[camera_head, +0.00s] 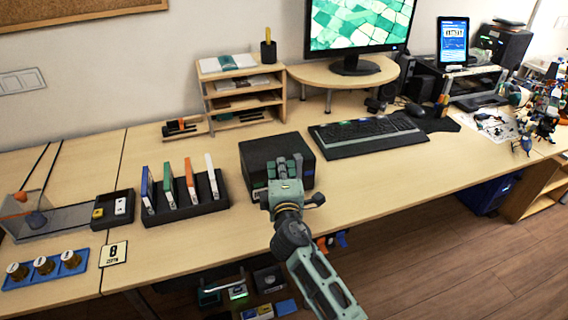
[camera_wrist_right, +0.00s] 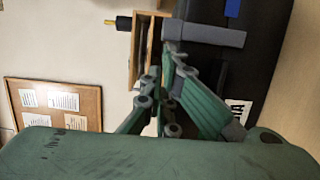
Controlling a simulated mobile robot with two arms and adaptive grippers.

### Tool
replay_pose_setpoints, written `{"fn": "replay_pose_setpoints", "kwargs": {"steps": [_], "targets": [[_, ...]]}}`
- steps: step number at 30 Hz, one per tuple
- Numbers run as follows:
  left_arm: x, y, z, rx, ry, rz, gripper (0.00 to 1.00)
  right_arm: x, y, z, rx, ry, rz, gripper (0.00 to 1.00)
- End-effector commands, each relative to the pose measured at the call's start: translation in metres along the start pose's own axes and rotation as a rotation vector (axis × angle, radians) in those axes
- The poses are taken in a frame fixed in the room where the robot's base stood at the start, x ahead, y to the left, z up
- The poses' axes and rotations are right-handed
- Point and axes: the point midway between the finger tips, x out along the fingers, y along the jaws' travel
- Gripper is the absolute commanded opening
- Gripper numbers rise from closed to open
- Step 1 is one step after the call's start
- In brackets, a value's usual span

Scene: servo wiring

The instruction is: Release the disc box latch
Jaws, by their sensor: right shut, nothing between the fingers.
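The disc box is the black box (camera_head: 262,151) on the desk, in the middle of the head view. In the right wrist view it is the dark mass (camera_wrist_right: 258,55) at the upper right. My right gripper (camera_head: 283,165) is shut and empty, in front of the box and hiding part of its front. In the right wrist view its fingertips (camera_wrist_right: 172,48) come together near the box's edge; I cannot tell whether they touch it. My left gripper is not in view.
A black rack (camera_head: 186,211) holding several coloured cases stands left of the box. A keyboard (camera_head: 366,134) lies to the right. A wooden shelf (camera_head: 206,100) stands behind. The desk's front edge is close, with bare desktop (camera_head: 345,185) right of my gripper.

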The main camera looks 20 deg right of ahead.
Motion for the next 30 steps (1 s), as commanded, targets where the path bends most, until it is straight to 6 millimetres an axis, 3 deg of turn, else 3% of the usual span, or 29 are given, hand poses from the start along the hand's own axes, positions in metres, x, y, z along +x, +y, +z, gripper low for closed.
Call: {"fn": "replay_pose_setpoints", "kwargs": {"steps": [4,13,21,30], "targets": [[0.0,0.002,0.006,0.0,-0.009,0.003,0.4,-0.002,0.0,-0.003,0.001,0.001,0.0,0.0],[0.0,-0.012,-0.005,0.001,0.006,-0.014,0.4,-0.002,0.0,-0.002,0.001,0.001,0.0,0.0],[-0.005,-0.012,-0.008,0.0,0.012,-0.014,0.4,0.005,0.001,0.025,0.0,-0.001,0.001,0.0],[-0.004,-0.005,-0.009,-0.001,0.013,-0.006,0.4,0.005,0.001,0.026,0.001,-0.001,0.001,0.0]]}}
